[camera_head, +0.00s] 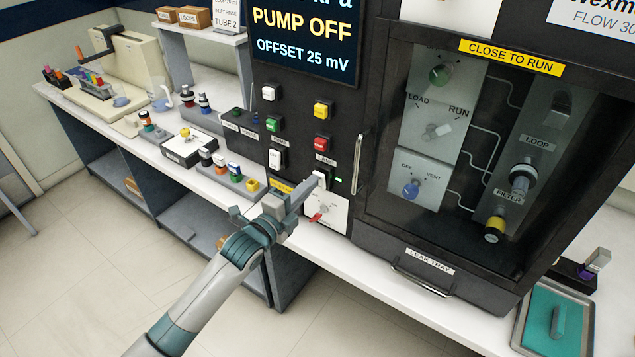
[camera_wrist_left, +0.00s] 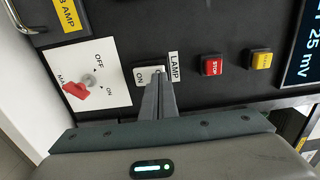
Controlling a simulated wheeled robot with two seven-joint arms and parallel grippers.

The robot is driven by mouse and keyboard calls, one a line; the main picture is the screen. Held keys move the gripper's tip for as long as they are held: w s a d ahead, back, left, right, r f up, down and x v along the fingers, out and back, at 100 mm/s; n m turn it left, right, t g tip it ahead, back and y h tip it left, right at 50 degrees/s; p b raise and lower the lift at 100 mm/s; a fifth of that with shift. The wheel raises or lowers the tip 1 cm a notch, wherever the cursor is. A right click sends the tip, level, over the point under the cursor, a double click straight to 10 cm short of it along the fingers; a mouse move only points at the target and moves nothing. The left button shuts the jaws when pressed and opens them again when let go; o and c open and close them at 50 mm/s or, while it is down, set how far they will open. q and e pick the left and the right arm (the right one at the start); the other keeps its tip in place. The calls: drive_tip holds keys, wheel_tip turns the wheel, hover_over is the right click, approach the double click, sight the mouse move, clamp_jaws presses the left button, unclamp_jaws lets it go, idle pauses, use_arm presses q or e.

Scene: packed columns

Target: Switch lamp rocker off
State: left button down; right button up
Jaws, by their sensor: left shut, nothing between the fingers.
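The lamp rocker is a small white switch (camera_head: 320,176) under the LAMP label (camera_head: 325,160) on the black panel. A small green light (camera_head: 339,180) glows just right of the rocker in the head view. My right gripper is in neither view.
Below the rocker is a white plate with a red knob (camera_head: 318,216), close to my left gripper. Red and yellow buttons (camera_head: 321,143) sit above it. A vertical handle (camera_head: 357,165) and glass-fronted cabinet stand to the right. Small parts crowd the bench (camera_head: 150,150) at left.

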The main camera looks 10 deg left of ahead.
use_arm(q)
drive_tip(key=shift+w+d, duration=0.15)
drive_tip(key=shift+w, duration=0.35)
idle(0.6)
drive_tip(key=shift+s, duration=0.1)
drive_tip(key=p+v, duration=0.2)
drive_tip(key=v, duration=0.5)
drive_tip(key=shift+p, duration=0.3)
idle(0.7)
